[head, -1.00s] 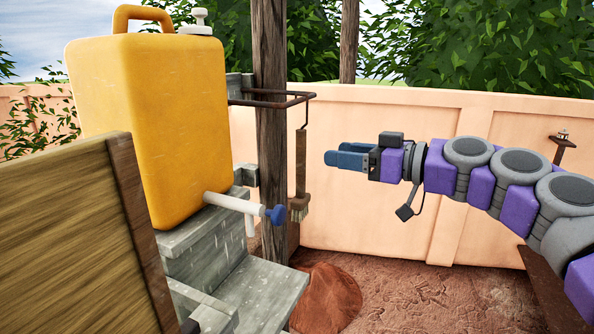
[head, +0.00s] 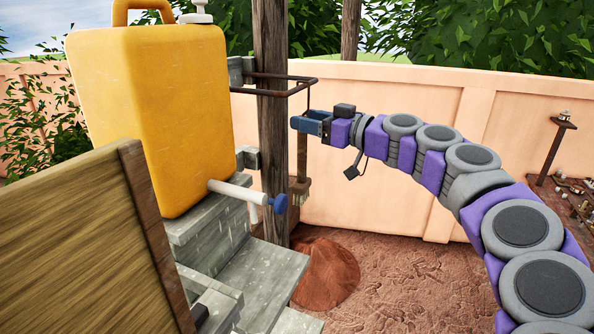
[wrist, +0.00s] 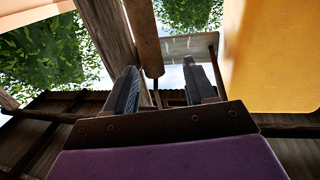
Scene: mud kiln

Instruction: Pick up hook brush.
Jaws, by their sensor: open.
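The hook brush (head: 299,188) hangs upright from a rusty metal bracket beside the wooden post, its bristles downward. My gripper (head: 297,123) is level with its handle and overlaps it in the head view, hiding part of it. In the wrist view, the wooden handle (wrist: 143,38) shows between the directions of my two open fingers (wrist: 161,65), closer to the left one. I cannot tell whether a finger touches it.
A yellow jerrycan (head: 150,110) with a blue-ended tap (head: 277,203) stands on grey stone steps (head: 265,280) at left. A brown mound (head: 325,273) lies below; open ground is to the right.

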